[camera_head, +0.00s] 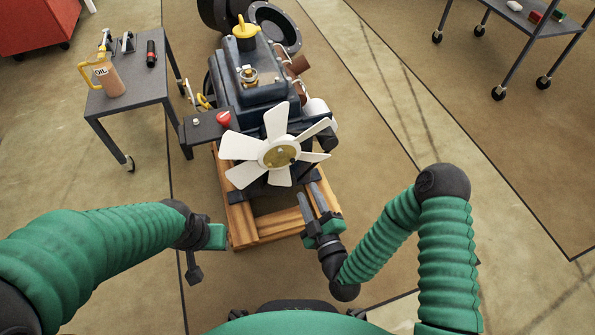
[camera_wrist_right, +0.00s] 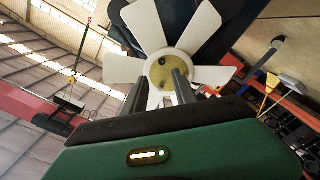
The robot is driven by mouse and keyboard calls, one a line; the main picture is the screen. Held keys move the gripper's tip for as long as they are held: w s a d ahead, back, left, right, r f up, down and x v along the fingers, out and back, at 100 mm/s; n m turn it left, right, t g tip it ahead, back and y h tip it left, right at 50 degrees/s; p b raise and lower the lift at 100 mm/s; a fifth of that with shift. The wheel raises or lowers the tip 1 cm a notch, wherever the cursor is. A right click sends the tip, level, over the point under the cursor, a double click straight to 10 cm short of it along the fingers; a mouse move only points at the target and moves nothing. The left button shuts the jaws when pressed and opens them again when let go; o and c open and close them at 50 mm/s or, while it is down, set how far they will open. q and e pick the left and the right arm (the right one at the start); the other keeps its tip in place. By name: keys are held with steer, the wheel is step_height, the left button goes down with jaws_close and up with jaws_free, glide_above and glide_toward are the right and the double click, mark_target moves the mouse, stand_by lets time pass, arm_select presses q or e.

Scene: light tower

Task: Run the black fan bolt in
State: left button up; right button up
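The white fan (camera_head: 245,146) is mounted on the front of the dark blue engine (camera_head: 246,90), with a round yellow hub (camera_head: 281,153). The fan also shows in the right wrist view (camera_wrist_right: 125,69), where a small black bolt (camera_wrist_right: 162,62) appears on the hub (camera_wrist_right: 168,72). How far the bolt is seated I cannot tell. My right gripper (camera_head: 312,196) is just below and in front of the fan. Its two fingers (camera_wrist_right: 158,90) are apart with nothing between them, pointing toward the hub. My left gripper (camera_head: 205,252) is low at the left, away from the fan; its fingers are unclear.
The engine stands on a wooden pallet (camera_head: 242,221). A grey side table (camera_head: 125,98) at the left holds an oil can (camera_head: 110,80) and tools. A wheeled cart (camera_head: 535,25) stands at the upper right.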

mark_target(294, 162)
steer(key=b+x, duration=0.3)
steer(key=x, duration=0.7)
steer(key=shift+w+a+f, duration=0.1)
steer(key=shift+a, duration=0.1)
jaws_close()
